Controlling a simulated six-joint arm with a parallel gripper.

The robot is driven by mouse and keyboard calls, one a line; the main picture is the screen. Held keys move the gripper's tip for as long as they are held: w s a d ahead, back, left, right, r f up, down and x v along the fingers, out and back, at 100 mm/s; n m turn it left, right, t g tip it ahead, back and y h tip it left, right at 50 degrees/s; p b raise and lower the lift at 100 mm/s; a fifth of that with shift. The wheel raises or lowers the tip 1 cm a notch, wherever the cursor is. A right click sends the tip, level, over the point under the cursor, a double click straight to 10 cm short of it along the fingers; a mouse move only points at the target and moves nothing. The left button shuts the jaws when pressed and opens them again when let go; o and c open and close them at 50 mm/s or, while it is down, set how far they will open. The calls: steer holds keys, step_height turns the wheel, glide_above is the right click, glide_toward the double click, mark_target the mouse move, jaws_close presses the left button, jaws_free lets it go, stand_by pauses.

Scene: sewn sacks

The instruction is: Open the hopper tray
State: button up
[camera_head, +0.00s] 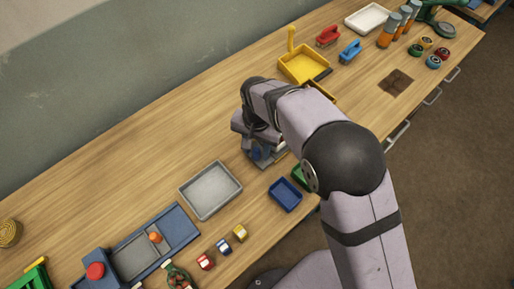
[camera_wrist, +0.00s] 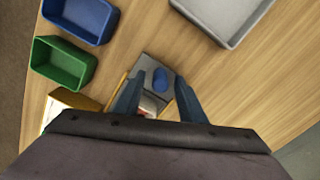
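A grey lid-like plate (camera_wrist: 148,68) with a rounded blue knob (camera_wrist: 160,78) lies below my gripper in the wrist view; it has a yellow edge and seems to be the hopper tray's cover. My gripper (camera_wrist: 160,86) is open, its two blue-grey fingers on either side of the knob with gaps visible. I cannot tell how high the fingertips are above the plate. Something white and red (camera_wrist: 148,104) shows between the fingers, partly hidden by my wrist. In the head view my gripper (camera_head: 262,155) is over the table's middle, and the arm hides most of what is below it.
A grey tray (camera_head: 187,196) lies left of my gripper. A blue bin (camera_head: 285,195) and a green bin (camera_head: 299,175) are near the front edge. A blue device with a red button (camera_head: 95,270) stands at lower left.

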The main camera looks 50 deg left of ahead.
steer(key=shift+r+b, duration=1.25)
steer(key=shift+r, duration=2.4)
steer(key=w+d+r+m, duration=0.1)
steer(key=w+d, duration=0.6)
steer(key=d, duration=0.4)
steer(key=w+d+m, duration=0.1)
steer(key=w+d, duration=0.6)
steer(key=d, duration=0.4)
steer(key=s+d+f+m, duration=0.1)
steer(key=s+d, duration=0.3)
steer(key=d, duration=0.9)
steer(key=s+d+f+m, duration=0.1)
steer(key=s+d, duration=0.3)
steer(key=d, duration=0.8)
steer(key=shift+s+d+f+m, duration=0.25)
steer(key=shift+d+m, duration=0.1)
steer(key=shift+m, duration=0.25)
